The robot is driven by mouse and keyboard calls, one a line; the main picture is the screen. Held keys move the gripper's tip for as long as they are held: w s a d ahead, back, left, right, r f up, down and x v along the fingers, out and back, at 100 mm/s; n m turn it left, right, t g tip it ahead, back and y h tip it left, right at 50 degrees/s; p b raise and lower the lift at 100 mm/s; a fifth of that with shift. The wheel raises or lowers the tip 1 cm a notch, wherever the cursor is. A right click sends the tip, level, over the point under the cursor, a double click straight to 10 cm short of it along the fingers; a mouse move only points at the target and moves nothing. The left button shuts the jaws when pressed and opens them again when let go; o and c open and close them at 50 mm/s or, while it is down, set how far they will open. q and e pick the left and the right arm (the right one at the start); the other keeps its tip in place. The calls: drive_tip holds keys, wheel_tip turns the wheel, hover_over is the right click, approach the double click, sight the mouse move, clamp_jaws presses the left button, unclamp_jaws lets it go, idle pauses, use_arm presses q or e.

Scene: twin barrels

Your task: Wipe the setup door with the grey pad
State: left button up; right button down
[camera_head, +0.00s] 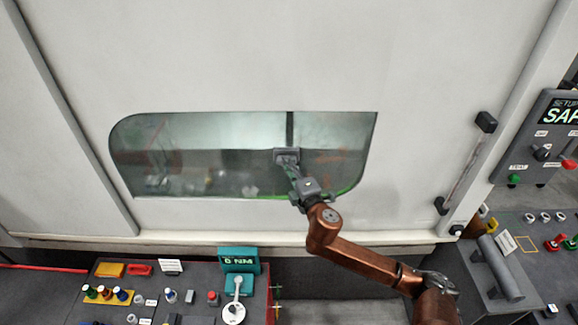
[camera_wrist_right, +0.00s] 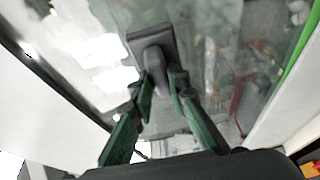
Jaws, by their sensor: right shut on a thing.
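The setup door (camera_head: 250,70) is a large pale panel with a dark glass window (camera_head: 215,165). My right gripper (camera_head: 292,172) is in front of the window's right half. It is shut on the handle of the grey pad (camera_head: 284,156), which is at the glass; whether it touches cannot be told for sure. In the right wrist view, the pad (camera_wrist_right: 150,42) lies flat toward the glass (camera_wrist_right: 215,60), with its handle between the two fingers (camera_wrist_right: 160,95). Smudges and reflections show on the glass. My left gripper is not in view.
A vertical door handle (camera_head: 465,165) stands right of the window. A control panel (camera_head: 545,140) is at the far right. Below the door, a bench (camera_head: 185,295) holds a teal device (camera_head: 239,262) and several small parts. A grey bar handle (camera_head: 498,268) sits at the lower right.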

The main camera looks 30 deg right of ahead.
drive_tip(key=s+d, duration=0.6)
drive_tip(key=d, duration=0.7)
drive_tip(key=shift+s+p, duration=0.15)
drive_tip(key=shift+p, duration=0.3)
idle(0.8)
drive_tip(key=shift+s+a+f+p, duration=0.1)
drive_tip(key=shift+s+a+p, duration=0.25)
drive_tip(key=shift+s, duration=0.55)
drive_tip(key=shift+s+a+r+p, duration=0.1)
drive_tip(key=shift+s+a+p, duration=0.1)
drive_tip(key=shift+s+a, duration=0.5)
drive_tip(key=shift+s+a+f+p, duration=0.1)
drive_tip(key=shift+s+a+p, duration=0.15)
drive_tip(key=shift+s, duration=0.85)
drive_tip(key=shift+s+a+p, duration=0.25)
drive_tip(key=shift+s+a, duration=0.05)
drive_tip(key=shift+s, duration=0.4)
drive_tip(key=shift+s+a+p, duration=0.25)
drive_tip(key=shift+s+a, duration=0.05)
drive_tip(key=shift+s, duration=0.35)
